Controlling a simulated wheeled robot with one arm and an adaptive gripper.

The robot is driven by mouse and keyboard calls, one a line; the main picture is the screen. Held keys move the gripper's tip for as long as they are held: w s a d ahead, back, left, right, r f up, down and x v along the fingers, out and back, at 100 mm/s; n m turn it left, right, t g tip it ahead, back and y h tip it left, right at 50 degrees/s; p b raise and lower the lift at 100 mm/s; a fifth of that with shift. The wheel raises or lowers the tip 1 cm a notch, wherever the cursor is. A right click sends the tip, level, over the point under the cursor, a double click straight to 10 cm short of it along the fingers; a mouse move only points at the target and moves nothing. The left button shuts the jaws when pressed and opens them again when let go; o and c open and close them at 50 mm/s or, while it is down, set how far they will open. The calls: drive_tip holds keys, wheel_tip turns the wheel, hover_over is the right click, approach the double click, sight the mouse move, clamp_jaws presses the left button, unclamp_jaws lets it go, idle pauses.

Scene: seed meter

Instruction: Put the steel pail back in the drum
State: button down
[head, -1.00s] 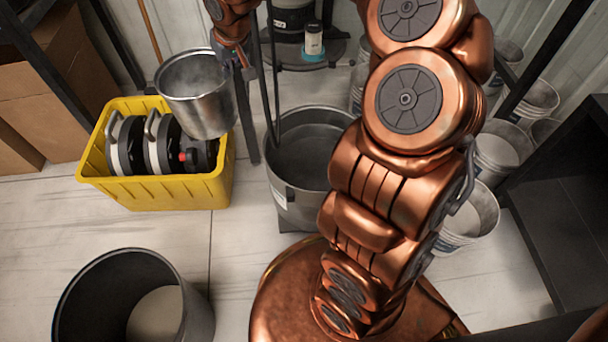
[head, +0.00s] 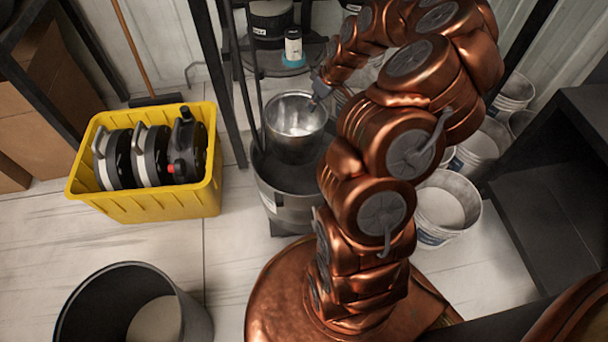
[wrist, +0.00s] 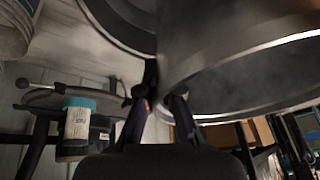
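The steel pail (head: 296,122) is upright, with its open mouth facing up, in the head view. It is over the opening of the grey metal drum (head: 283,207) and hides the drum's back rim. I cannot tell if its bottom is below the rim. In the wrist view, the fingers (wrist: 162,102) close together at the edge of the pail (wrist: 245,85), which fills the upper right.
A yellow crate (head: 150,207) with several black-and-white discs stands left of the drum. A dark round bin (head: 190,318) is at the lower left. White buckets (head: 440,215) stand to the right. A dark rack post (head: 215,75) rises just behind and left of the drum.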

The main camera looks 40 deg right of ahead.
wheel_tip(320, 180, down, 16)
drive_tip(key=s+d+b, duration=0.1)
drive_tip(key=b, duration=0.3)
drive_tip(key=shift+s+d+f, duration=0.15)
drive_tip(key=shift+d, duration=0.15)
drive_tip(key=shift+f, duration=0.15)
drive_tip(key=c, duration=1.3)
unclamp_jaws()
